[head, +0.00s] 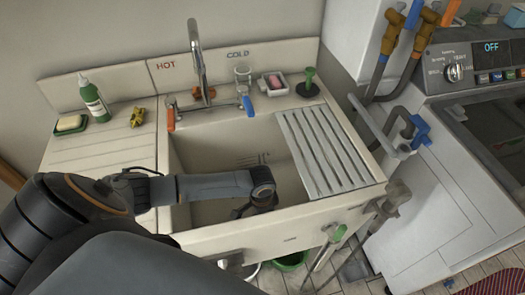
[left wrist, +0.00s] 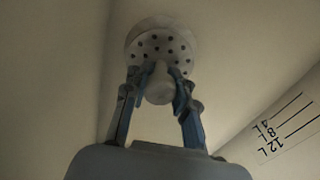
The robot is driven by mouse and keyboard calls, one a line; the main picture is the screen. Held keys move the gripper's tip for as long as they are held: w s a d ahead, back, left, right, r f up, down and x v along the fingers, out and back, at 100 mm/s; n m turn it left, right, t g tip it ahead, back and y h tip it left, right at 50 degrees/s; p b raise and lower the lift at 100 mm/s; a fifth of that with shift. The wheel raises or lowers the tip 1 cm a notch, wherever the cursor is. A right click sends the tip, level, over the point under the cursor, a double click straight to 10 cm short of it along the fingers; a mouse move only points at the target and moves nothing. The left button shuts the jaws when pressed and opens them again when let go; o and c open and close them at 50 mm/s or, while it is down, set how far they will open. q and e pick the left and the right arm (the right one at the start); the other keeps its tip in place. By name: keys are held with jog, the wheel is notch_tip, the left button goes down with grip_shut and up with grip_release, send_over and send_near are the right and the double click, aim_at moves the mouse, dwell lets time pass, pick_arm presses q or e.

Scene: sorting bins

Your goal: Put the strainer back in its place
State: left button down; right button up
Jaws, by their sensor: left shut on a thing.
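The strainer (left wrist: 158,45) is a pale, perforated round piece with a knob, seen in the left wrist view. My left gripper (left wrist: 158,85) is shut on its knob, one blue-grey finger on each side. In the head view my left gripper (head: 250,207) reaches down inside the sink basin (head: 215,145), and the strainer cannot be made out there. Whether the strainer touches the basin is unclear. The drain hole is not visible. My right gripper is not in view.
A ribbed drainboard (head: 322,150) covers the basin's right side. The tap (head: 197,60) stands over the back edge. A green bottle (head: 94,100), a yellow item (head: 137,117) and a soap dish (head: 70,124) sit on the left ledge. A green-handled stopper (head: 309,83) stands at the back right.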

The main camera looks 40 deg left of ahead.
pick_arm(q)
jog(key=shift+p, duration=0.35)
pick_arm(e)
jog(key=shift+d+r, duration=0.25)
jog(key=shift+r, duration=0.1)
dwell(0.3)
pick_arm(q)
jog(key=shift+p, duration=0.35)
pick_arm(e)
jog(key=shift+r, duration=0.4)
